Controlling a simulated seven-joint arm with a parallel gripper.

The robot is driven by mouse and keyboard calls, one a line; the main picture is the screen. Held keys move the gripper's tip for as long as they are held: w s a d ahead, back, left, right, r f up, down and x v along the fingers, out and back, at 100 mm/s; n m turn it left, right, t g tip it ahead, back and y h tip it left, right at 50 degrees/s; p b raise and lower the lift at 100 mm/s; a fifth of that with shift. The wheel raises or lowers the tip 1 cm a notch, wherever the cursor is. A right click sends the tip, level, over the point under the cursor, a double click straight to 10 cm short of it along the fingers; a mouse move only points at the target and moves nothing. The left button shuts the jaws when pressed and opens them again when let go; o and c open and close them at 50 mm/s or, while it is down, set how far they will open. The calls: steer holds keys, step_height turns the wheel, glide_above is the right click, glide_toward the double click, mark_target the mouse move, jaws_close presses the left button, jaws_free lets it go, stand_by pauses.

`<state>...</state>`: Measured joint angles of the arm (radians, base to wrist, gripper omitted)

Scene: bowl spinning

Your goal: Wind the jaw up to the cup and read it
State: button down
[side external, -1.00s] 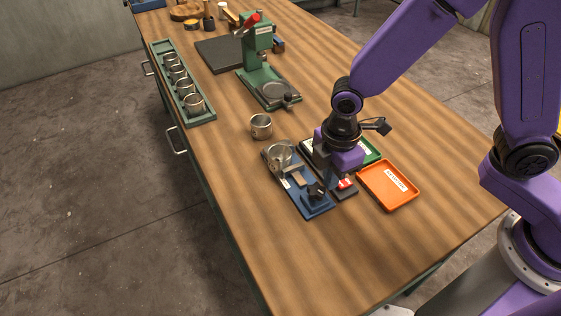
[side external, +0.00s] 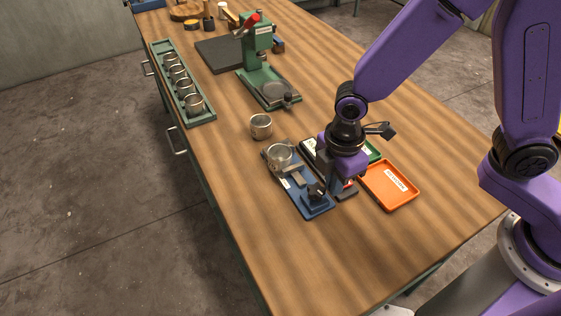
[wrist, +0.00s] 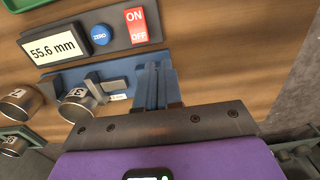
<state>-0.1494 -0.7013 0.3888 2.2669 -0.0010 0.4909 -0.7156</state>
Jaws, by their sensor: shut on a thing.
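The blue gauge (side external: 305,198) lies on the bench with a metal cup (side external: 279,154) seated at its far end. The cup also shows in the wrist view (wrist: 76,108). The grey jaw (wrist: 95,85) is close beside the cup; I cannot tell whether they touch. The display (wrist: 53,49) reads 55.6 mm.
A blue ZERO button (wrist: 100,34) and a red ON/OFF switch (wrist: 136,25) sit by the display. An orange tray (side external: 390,186) is right of my gripper. A loose cup (side external: 261,126) stands behind the gauge. A green rack (side external: 180,88) holds several cups. A green press (side external: 262,75) stands farther back.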

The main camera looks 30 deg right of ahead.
steer(key=shift+a+r, duration=0.1)
steer(key=shift+a, duration=0.25)
steer(key=shift+s+d, duration=0.1)
steer(key=shift+d, duration=0.3)
steer(key=shift+d+r, duration=0.15)
steer(key=shift+r, duration=2.8)
